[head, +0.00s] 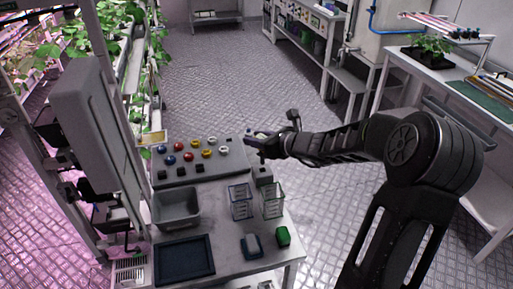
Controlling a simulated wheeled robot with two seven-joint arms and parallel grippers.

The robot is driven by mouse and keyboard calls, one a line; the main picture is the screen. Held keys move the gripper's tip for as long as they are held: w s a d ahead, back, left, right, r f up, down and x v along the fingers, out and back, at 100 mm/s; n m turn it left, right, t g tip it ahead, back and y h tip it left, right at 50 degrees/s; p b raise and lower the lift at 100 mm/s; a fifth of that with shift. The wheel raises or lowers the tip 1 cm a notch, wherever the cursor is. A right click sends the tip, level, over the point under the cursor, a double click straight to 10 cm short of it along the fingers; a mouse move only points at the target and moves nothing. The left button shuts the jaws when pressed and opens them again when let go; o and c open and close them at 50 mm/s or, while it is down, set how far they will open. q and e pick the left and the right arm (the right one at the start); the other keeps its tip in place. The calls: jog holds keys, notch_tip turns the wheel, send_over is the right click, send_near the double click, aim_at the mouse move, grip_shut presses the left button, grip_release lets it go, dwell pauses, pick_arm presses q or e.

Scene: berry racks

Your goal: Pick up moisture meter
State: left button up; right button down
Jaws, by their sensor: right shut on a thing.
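My right gripper (268,144) is at the end of the black arm coming in from the right. It is over the back right corner of the grey bench, shut on a small dark thing that appears to be the moisture meter (252,139). The held thing is small and partly hidden by the fingers, so its details are unclear. A small grey block with a dark top (263,174) stands just below the gripper. I cannot tell whether the held thing touches it. My left gripper is not in view.
Plant racks (125,60) stand left. The floor behind is clear.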

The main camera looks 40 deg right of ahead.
jog(key=s+d+b, duration=0.3)
jog(key=s, duration=1.5)
jog(key=shift+r, duration=0.3)
jog(key=shift+w, duration=0.1)
